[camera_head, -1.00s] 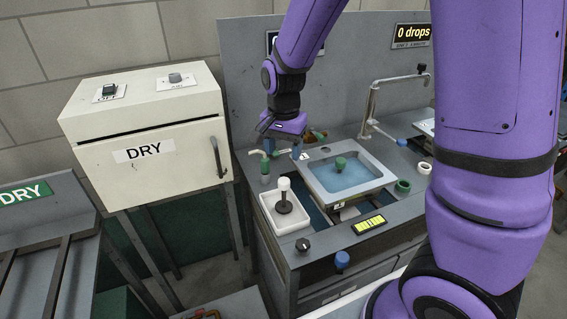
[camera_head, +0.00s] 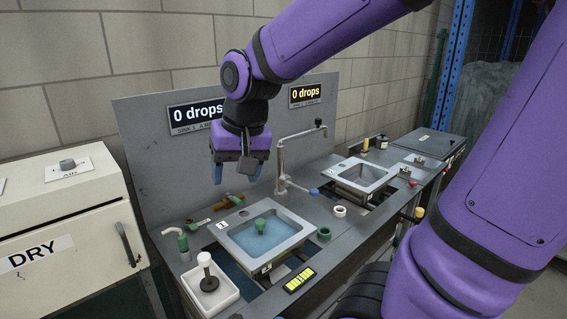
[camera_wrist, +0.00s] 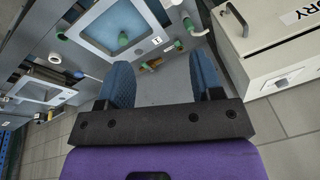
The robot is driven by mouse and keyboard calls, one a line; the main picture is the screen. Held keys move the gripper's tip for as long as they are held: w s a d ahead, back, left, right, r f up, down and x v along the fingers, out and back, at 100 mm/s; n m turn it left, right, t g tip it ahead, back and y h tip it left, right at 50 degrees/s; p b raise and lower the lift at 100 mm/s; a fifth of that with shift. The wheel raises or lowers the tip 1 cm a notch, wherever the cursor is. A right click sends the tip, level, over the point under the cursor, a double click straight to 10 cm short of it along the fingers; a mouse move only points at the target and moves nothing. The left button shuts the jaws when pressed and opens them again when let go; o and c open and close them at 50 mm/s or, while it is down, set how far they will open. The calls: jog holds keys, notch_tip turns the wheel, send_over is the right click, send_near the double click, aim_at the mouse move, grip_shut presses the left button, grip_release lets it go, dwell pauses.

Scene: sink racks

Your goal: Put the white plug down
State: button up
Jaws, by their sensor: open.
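The white plug (camera_head: 206,262), with a white knob on a dark stem and base, stands upright in a small white tray (camera_head: 233,291) at the front left of the near sink. My gripper (camera_head: 237,172) is open and empty, raised behind the near sink and well apart from the plug. In the wrist view, the open fingers (camera_wrist: 160,66) have nothing between them. I cannot make out the white plug in the wrist view.
A green plug (camera_head: 261,226) sits in the near water-filled sink (camera_head: 290,228), also in the wrist view (camera_wrist: 123,38). A tall faucet (camera_head: 280,165) stands right of my gripper. A green ring (camera_head: 324,233) and white ring (camera_head: 339,211) lie on the counter. The DRY cabinet (camera_head: 75,215) is left.

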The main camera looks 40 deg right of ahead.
jog(key=s+d+r+n+t+h, duration=0.1)
jog(key=s+d+r+n+t, duration=0.1)
jog(key=s, duration=0.9)
notch_tip(320, 180, up, 3)
jog(key=shift+f+n, duration=0.15)
jog(key=shift+n, duration=0.75)
jog(key=shift+d, duration=0.15)
